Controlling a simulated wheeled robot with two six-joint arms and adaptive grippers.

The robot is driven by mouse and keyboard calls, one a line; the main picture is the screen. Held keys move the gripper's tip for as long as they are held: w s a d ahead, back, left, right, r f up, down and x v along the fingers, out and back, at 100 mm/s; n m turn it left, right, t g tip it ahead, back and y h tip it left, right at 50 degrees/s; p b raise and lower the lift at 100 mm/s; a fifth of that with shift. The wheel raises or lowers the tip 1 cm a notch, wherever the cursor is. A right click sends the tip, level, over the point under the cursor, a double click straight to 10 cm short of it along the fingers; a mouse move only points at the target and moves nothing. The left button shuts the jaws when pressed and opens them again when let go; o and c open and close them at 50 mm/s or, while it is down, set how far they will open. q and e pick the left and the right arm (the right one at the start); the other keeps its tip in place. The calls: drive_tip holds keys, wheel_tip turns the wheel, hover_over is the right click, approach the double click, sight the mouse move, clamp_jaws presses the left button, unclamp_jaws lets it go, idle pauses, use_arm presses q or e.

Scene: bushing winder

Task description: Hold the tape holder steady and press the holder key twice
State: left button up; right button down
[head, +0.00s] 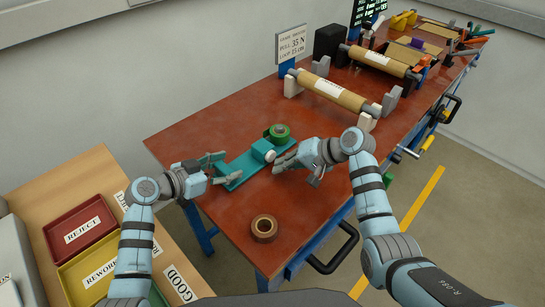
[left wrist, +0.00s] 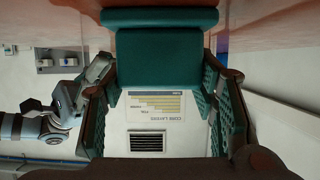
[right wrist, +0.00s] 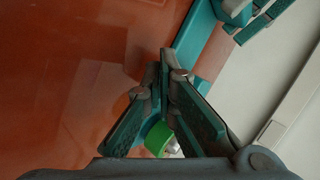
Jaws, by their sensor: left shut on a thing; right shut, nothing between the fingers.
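The teal tape holder (head: 240,168) lies on the red-brown bench, with a green tape roll (head: 280,130) at its far end. A teal block (head: 261,150) with a white round piece (head: 270,156) sits near its middle; I cannot tell if this is the key. My left gripper (head: 222,168) is shut on the holder's near-left end, which also shows between its fingers in the left wrist view (left wrist: 160,58). My right gripper (head: 277,167) is shut and empty, just right of the block. I cannot tell if it touches. The right wrist view shows green tape (right wrist: 158,138) partly hidden behind the fingers.
A brown tape roll (head: 264,228) lies on the bench in front. A winder with a tan roll (head: 332,91) stands behind. Red (head: 79,227) and yellow (head: 90,268) bins sit at left. The bench between the brown roll and right edge is clear.

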idle(0.4)
drive_tip(key=shift+w+a, duration=0.3)
drive_tip(key=shift+w, duration=0.05)
drive_tip(key=shift+w+a, duration=0.25)
drive_tip(key=shift+w, duration=0.1)
idle(0.8)
drive_tip(key=shift+s+d, duration=0.55)
drive_tip(key=shift+s, duration=0.15)
drive_tip(key=shift+s+d, duration=1.65)
drive_tip(key=shift+s, duration=0.3)
